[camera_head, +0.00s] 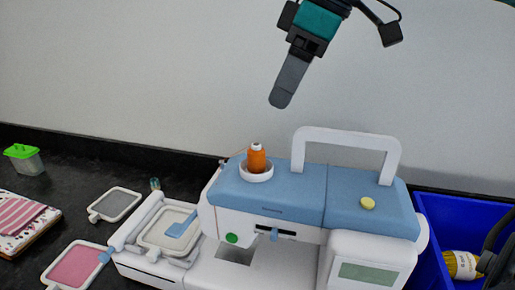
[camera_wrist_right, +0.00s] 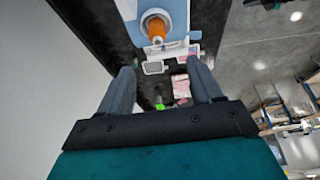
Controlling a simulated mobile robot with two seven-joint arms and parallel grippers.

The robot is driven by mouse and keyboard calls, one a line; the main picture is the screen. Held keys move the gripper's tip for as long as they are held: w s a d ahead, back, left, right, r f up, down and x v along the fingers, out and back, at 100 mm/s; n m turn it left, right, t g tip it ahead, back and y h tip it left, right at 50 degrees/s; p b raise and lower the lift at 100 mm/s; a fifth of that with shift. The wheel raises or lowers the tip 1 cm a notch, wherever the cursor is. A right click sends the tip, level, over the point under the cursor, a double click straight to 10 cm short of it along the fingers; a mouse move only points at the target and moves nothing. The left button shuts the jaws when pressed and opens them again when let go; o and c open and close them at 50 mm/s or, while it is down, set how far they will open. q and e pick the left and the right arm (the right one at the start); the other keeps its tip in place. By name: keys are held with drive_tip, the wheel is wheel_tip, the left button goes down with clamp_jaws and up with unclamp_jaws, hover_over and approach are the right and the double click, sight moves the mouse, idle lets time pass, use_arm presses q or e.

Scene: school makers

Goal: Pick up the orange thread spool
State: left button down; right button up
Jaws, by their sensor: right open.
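The orange thread spool (camera_head: 257,160) stands upright in a white round holder (camera_head: 257,176) on top of the blue and white sewing machine (camera_head: 290,207). My right gripper (camera_head: 280,102) hangs above and slightly right of the spool in the head view, clear of it. In the right wrist view my right gripper (camera_wrist_right: 164,75) is open with nothing between its fingers. The spool (camera_wrist_right: 156,27) shows there beyond the fingertips, near the top. My left gripper is in neither view.
The machine's white carrying handle (camera_head: 347,140) rises right of the spool. A blue bin (camera_head: 440,212) with a yellow item stands at the right. Embroidery hoops (camera_head: 75,267), a striped cloth (camera_head: 20,215) and a green-lidded container (camera_head: 23,158) lie left on the dark counter.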

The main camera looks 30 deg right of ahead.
sight(257, 144)
drive_tip(key=x, duration=0.7)
drive_tip(key=shift+f, duration=0.1)
drive_tip(key=shift+w+x, duration=0.2)
drive_tip(key=shift+x, duration=2.6)
drive_tip(key=c, duration=1.1)
